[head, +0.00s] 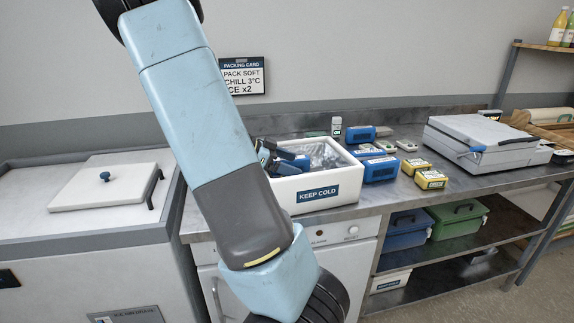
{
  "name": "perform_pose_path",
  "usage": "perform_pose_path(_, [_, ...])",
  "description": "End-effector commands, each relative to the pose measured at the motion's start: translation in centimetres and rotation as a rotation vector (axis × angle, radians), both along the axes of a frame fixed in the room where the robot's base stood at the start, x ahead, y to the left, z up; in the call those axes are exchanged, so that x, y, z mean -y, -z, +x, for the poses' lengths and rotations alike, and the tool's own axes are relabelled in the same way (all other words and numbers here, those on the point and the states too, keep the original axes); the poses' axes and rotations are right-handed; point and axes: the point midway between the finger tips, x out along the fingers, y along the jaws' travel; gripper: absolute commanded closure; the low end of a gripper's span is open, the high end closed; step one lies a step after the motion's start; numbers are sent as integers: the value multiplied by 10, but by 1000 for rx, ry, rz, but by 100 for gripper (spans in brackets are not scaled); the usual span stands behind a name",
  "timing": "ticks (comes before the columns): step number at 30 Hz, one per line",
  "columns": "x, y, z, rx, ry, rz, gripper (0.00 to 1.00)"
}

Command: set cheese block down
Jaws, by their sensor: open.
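My gripper (283,158) shows as dark parts just right of my arm, over the left part of the white foam box (318,196) marked KEEP COLD. My arm hides much of it. The jaws are open. Silvery lining (322,152) shows inside the box. I cannot pick out the cheese block for sure. Two small yellow packs with pale labels, a nearer one (431,180) and a farther one (416,165), stand on the steel counter (408,205) right of the box, apart from my gripper.
Blue packs (380,170) stand beside the box's right wall. Another blue pack (361,134) and small pale items (385,146) lie behind. A grey flat-topped machine (487,135) fills the right counter. A white lidded chest (100,188) stands left. The counter's front right is clear.

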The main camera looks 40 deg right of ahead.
Motion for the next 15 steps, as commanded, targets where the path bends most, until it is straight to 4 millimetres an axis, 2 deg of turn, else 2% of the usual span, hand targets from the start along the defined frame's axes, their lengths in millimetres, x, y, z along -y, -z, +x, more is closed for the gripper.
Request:
perform_pose_path(3, [-2, -11, 3, 4, -3, 0, 2])
perform_pose_path(15, [-59, -45, 44, 3, -4, -1, 2])
